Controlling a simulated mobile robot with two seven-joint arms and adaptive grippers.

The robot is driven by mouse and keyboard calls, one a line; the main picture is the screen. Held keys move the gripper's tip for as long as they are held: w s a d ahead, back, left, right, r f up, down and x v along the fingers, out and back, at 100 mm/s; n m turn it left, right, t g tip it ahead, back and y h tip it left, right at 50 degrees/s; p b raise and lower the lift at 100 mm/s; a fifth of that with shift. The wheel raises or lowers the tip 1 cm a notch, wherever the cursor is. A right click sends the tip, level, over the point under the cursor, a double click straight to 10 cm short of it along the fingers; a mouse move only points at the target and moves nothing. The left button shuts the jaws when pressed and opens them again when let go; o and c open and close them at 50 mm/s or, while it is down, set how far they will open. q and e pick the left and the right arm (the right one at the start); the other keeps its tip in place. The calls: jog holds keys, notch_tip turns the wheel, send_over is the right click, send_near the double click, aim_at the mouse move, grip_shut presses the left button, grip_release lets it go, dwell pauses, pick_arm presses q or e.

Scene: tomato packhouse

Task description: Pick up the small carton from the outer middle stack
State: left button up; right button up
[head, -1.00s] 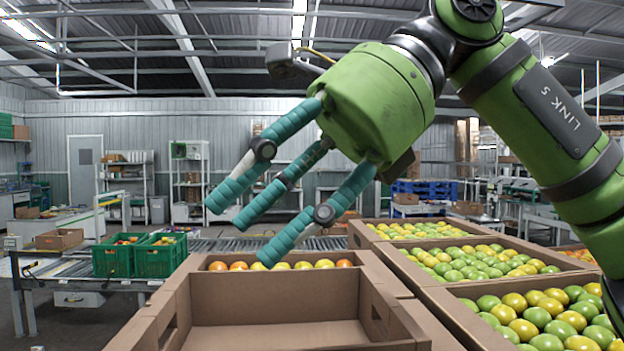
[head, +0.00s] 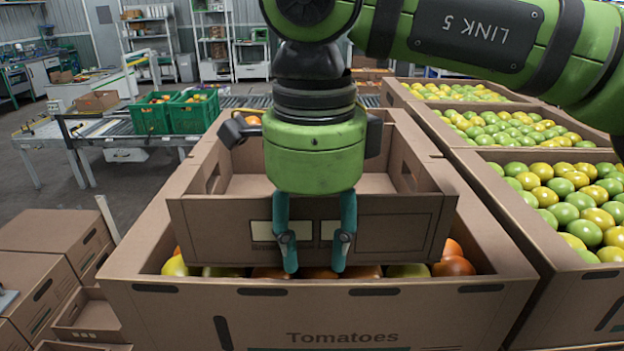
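The small carton (head: 400,228) is an open brown box with a pale label on its front wall. Two teal fingers, spaced apart, lie along the outer face of that wall. Any finger inside the carton is hidden behind the green palm, so I cannot tell whether the wall is pinched. My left gripper is out of view.
Large cartons of green and yellow tomatoes (head: 572,205) stand close on the right. Brown cartons (head: 52,240) are stacked low at left. Open floor lies between.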

jog(key=shift+f, duration=0.3)
grip_shut()
jog(key=shift+r, duration=0.15)
